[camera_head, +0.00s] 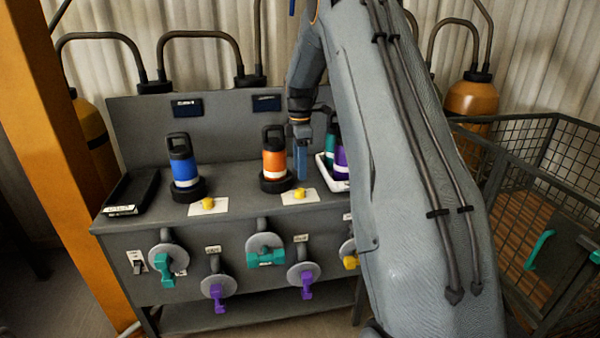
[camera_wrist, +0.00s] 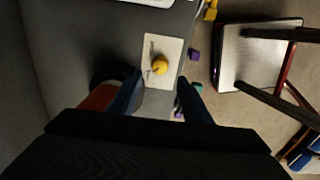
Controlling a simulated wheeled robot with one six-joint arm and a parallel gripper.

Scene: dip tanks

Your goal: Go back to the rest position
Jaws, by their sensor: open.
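My gripper (camera_head: 302,160) is above the bench top, between an orange bottle and a white tray. Its two blue fingers point down; in the wrist view my gripper (camera_wrist: 160,92) has them spread apart with nothing between. The orange bottle (camera_head: 274,161) stands upright on a round black base at the gripper's left; part of it also shows at the left finger in the wrist view (camera_wrist: 98,98). A blue bottle (camera_head: 184,170) stands on another black base further left. A teal bottle and a purple bottle (camera_head: 341,163) stand in the white tray (camera_head: 339,186), partly hidden by my arm.
A black tray (camera_head: 131,190) lies at the bench's left end. Yellow knobs on white plates (camera_head: 208,205) sit along the bench front, above several coloured valve handles (camera_head: 265,258). A wire cage (camera_head: 520,200) stands right. An orange post (camera_head: 50,150) rises left.

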